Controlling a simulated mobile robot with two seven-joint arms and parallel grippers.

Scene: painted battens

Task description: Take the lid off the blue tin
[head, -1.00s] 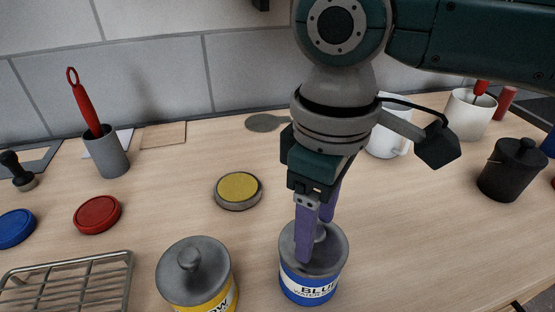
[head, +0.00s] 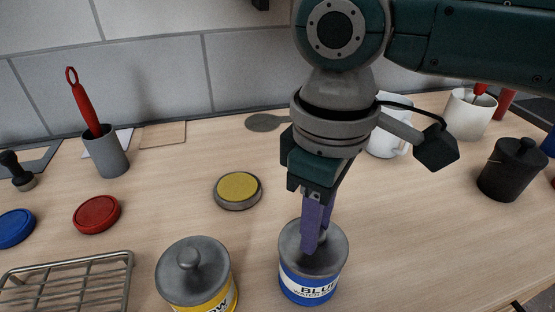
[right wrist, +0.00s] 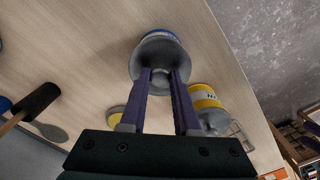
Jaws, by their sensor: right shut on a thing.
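My left gripper is not in view.
A yellow tin (head: 222,300) with a grey knobbed lid (head: 195,275) stands close on the left. A wire rack (head: 70,280), a red disc (head: 97,214) and a yellow-topped disc (head: 238,187) lie further left and back. A black pot (head: 510,172) stands at the right. The worktop right of the blue tin is clear.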

